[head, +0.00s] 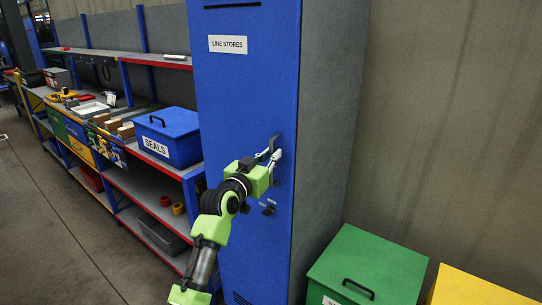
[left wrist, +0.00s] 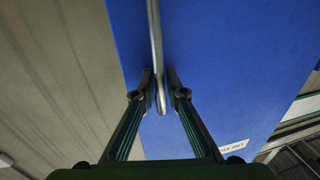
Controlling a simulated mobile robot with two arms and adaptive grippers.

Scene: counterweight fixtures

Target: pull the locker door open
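The locker (head: 245,95) is a tall blue cabinet with grey sides and a "LINE STORES" label. Its blue door front (head: 240,120) looks flush with the body. My left gripper (head: 273,156) is at the door's right edge, at the handle (head: 272,143). In the left wrist view the grey metal handle bar (left wrist: 156,40) runs between the two fingers of my left gripper (left wrist: 160,85). The fingers are drawn close in on the bar, one on each side. Small dark fittings (head: 268,207) sit below the handle. My right gripper is not in view.
A green lidded box (head: 370,262) and a yellow box (head: 475,288) stand on the floor right of the locker. Shelving with a blue "SEALS" box (head: 168,122) stands to the left. Open floor (head: 60,230) lies at the lower left.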

